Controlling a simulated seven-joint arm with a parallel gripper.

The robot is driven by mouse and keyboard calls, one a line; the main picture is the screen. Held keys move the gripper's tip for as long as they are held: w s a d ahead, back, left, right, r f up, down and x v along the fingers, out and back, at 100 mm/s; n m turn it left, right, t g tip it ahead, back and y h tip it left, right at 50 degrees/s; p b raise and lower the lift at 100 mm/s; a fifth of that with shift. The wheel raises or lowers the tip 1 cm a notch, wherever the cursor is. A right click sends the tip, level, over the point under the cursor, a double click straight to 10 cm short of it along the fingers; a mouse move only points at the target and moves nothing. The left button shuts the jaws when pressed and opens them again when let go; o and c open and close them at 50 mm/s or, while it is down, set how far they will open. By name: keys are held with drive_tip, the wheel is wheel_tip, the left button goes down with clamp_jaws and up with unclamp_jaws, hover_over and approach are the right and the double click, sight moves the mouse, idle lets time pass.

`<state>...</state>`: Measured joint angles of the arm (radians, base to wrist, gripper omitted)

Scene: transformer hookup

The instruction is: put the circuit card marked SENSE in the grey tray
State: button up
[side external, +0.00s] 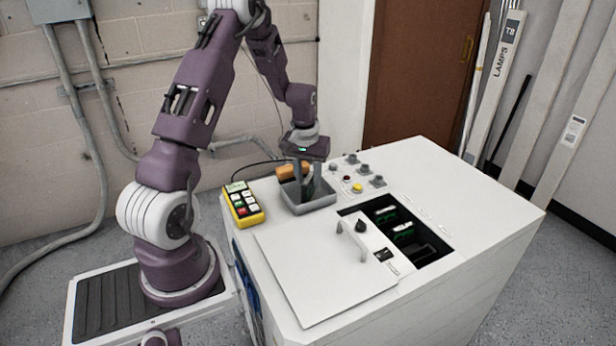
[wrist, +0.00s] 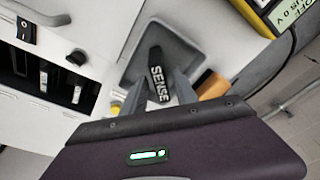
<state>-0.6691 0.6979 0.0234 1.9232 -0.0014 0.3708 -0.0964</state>
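The circuit card marked SENSE (wrist: 158,80) shows its dark, white-lettered face between my fingers in the wrist view. It is inside the outline of the grey tray (wrist: 187,40). My gripper (wrist: 158,82) is over the tray with its fingers down towards it, one on each side of the card. The fingers look spread, with room beside the card. In the side view my gripper (side external: 305,178) reaches into the grey tray (side external: 309,207). A dark green strip of the card shows between the fingers there. Whether the card rests on the tray floor is hidden.
An orange-brown block (side external: 287,172) is beside my fingers at the tray's back left. Knobs and buttons (side external: 357,187) lie to the right. An open bay (side external: 403,232) holds other cards, beside a handled panel (side external: 325,275).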

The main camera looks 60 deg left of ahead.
wheel_tip(320, 180, up, 12)
drive_tip(key=s+d, duration=0.1)
drive_tip(key=d, duration=0.1)
drive_tip(key=s+d+r+m+t, duration=0.1)
drive_tip(key=s+d+r+m, duration=0.1)
drive_tip(key=d+r, duration=0.4)
drive_tip(key=s+d+r+m+t, duration=0.1)
drive_tip(key=s+d+r+m, duration=0.2)
drive_tip(key=d, duration=0.5)
drive_tip(key=s+d+r+m+t+h, duration=0.1)
drive_tip(key=s+d+m, duration=0.3)
drive_tip(key=s+d, duration=0.7)
drive_tip(key=s+r+t, duration=0.1)
drive_tip(key=s, duration=0.2)
drive_tip(key=shift+s+d, duration=0.2)
drive_tip(key=shift+d, duration=0.2)
